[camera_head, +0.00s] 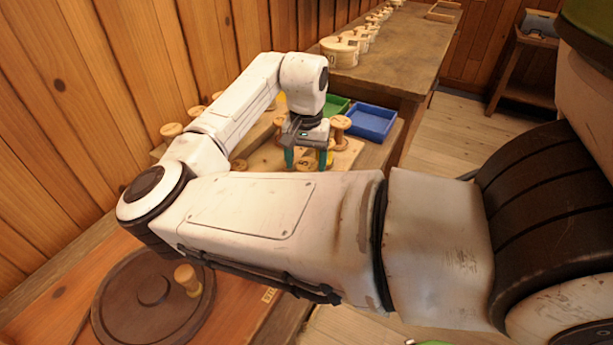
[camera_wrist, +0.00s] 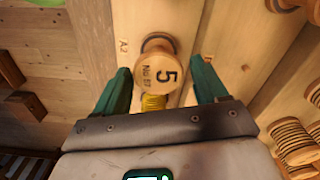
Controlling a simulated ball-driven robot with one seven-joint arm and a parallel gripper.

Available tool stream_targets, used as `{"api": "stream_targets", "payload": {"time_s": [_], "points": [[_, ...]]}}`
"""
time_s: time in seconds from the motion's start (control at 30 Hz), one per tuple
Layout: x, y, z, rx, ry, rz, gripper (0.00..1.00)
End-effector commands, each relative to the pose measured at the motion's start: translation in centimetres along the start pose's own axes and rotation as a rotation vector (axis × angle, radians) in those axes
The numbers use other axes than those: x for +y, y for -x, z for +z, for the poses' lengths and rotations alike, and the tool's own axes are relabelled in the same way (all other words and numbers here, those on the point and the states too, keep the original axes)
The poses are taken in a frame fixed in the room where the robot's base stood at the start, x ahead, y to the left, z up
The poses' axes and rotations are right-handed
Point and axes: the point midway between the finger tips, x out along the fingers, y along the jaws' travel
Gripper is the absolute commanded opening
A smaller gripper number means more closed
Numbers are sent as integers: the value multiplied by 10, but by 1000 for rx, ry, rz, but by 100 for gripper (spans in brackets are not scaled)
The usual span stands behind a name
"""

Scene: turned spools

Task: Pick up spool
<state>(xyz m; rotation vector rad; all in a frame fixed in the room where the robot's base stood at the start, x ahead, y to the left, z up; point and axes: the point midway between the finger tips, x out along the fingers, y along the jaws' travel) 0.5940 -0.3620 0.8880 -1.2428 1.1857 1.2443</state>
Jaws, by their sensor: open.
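A wooden spool (camera_wrist: 157,73) with yellow thread stands on a pale board in the wrist view, its round top marked "5" and "No 59". My gripper (camera_wrist: 161,80) is open, with one green finger on each side of the spool. Small gaps show between the fingers and its rim, so it is not gripped. In the head view my gripper (camera_head: 306,158) points down over the board, its fingers apart. There the spool is partly hidden by the fingers and my arm.
Another wooden spool (camera_head: 341,126) stands close beside my gripper in the head view. A blue tray (camera_head: 372,122) and a green tray (camera_head: 336,105) lie behind. Several wound spools (camera_wrist: 296,140) show at the wrist view's right. A plank wall (camera_head: 60,110) bounds the left.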

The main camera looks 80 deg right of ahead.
Motion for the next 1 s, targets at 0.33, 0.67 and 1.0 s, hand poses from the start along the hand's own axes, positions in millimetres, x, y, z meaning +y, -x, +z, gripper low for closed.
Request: {"api": "stream_targets", "payload": {"time_s": [0.33,0.67,1.0], "points": [[2,-43,0,-1,1,1,72],[2,-53,0,1,0,1,72],[2,-53,0,1,0,1,43]]}}
